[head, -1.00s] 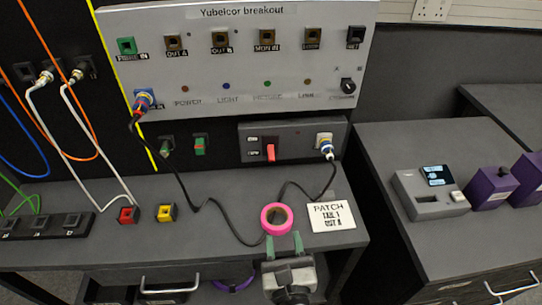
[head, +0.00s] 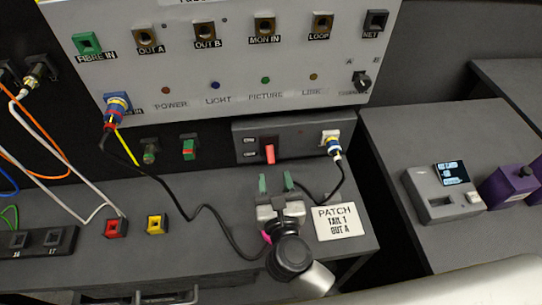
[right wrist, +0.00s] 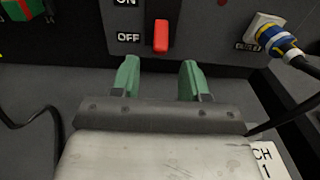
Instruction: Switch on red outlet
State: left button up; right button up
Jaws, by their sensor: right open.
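A grey box (head: 315,137) under the breakout panel carries a red switch (head: 269,153) with ON and OFF labels at its left. In the right wrist view the red switch (right wrist: 161,36) hangs level with the OFF label (right wrist: 128,37). A blue-and-white plug (head: 333,142) sits in the box's right socket. My right gripper (head: 276,183) is open and empty in front of the box, just below the switch. Its green fingertips (right wrist: 160,72) stand either side of the switch's line, apart from it. My left gripper is not in view.
A red socket block (head: 116,228) and a yellow one (head: 157,224) sit on the desk at left. A black cable (head: 205,209) runs across the desk behind my right arm. A PATCH card (head: 335,221) lies right of the gripper. A pink ring (head: 266,237) is mostly hidden.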

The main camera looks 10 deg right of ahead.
aim_at(271, 162)
jog(key=w, duration=0.4)
jog(key=shift+w+p, duration=0.3)
jog(key=shift+w, duration=0.1)
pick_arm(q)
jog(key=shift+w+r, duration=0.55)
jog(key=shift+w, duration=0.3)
pick_arm(e)
jog(key=shift+w, duration=0.55)
grip_shut()
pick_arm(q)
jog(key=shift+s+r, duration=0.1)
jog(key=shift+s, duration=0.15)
